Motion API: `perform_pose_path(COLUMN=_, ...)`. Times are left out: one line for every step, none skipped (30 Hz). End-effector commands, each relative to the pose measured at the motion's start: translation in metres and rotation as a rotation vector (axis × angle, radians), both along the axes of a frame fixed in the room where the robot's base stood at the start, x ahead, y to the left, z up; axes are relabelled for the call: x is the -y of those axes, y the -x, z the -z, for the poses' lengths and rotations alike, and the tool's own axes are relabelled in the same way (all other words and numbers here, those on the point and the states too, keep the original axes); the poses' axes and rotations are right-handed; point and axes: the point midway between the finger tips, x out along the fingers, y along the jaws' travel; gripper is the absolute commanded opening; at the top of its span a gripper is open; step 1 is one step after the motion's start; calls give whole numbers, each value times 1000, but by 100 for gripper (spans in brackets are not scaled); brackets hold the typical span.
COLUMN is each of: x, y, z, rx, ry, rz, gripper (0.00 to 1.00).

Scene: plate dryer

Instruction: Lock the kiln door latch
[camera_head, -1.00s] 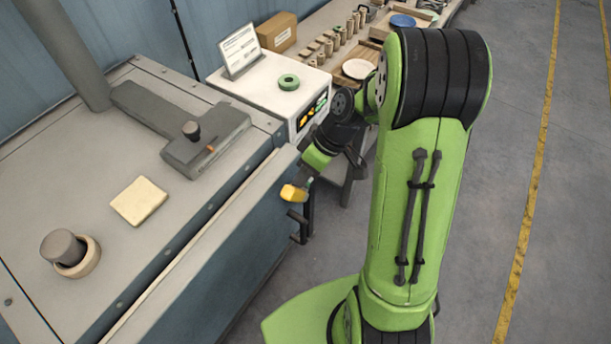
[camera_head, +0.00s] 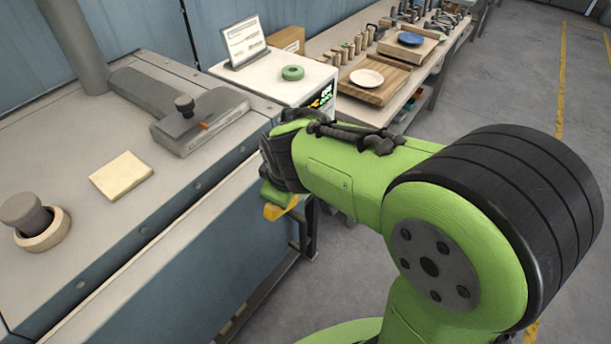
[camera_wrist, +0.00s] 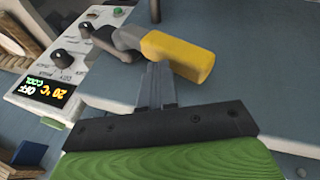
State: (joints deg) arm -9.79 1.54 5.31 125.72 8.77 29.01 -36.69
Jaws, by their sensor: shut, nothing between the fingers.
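The yellow latch handle (camera_wrist: 178,57) sits on a grey and dark arm (camera_wrist: 122,40) in front of the blue kiln wall. In the wrist view it points right and slightly down. My gripper (camera_wrist: 157,68) has its fingers together, with nothing between them. The fingertips are at the lower edge of the yellow handle; I cannot tell whether they touch it. In the head view the yellow handle (camera_head: 280,208) shows below my wrist at the kiln's front, and my fingers are hidden behind my arm.
A control panel (camera_wrist: 72,60) with knobs and a lit display stands close beside the latch. The grey kiln top (camera_head: 70,135) carries a pale square tile (camera_head: 121,176) and a cylinder in a ring (camera_head: 40,222). A workbench with plates (camera_head: 366,78) stands behind. The floor at right is open.

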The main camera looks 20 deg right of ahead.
Motion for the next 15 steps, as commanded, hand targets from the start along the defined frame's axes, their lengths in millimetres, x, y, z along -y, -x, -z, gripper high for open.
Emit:
perform_pose_path(x=-5, y=3, z=10, rx=23, ry=29, rz=-7, gripper=0)
perform_pose_path(x=-5, y=3, z=11, rx=21, ry=25, rz=-2, gripper=0)
perform_pose_path(x=-7, y=5, z=13, rx=17, ry=23, rz=0, gripper=0)
perform_pose_path(x=-8, y=6, z=15, rx=16, ry=22, rz=0, gripper=0)
perform_pose_path(x=-10, y=7, z=17, rx=16, ry=22, rz=0, gripper=0)
perform_pose_path(x=-11, y=8, z=19, rx=15, ry=22, rz=0, gripper=0)
perform_pose_path(x=-12, y=9, z=21, rx=15, ry=22, rz=1, gripper=0)
perform_pose_path(x=-13, y=10, z=22, rx=15, ry=22, rz=1, gripper=0)
perform_pose_path(x=-15, y=11, z=24, rx=15, ry=22, rz=1, gripper=0)
perform_pose_path(x=-16, y=12, z=26, rx=15, ry=21, rz=2, gripper=0)
perform_pose_path(x=-17, y=12, z=27, rx=15, ry=21, rz=2, gripper=0)
perform_pose_path(x=-18, y=13, z=29, rx=15, ry=22, rz=1, gripper=0)
perform_pose_path(x=-18, y=13, z=30, rx=14, ry=22, rz=1, gripper=0)
perform_pose_path(x=-19, y=14, z=32, rx=14, ry=22, rz=1, gripper=0)
perform_pose_path(x=-19, y=14, z=33, rx=14, ry=22, rz=1, gripper=0)
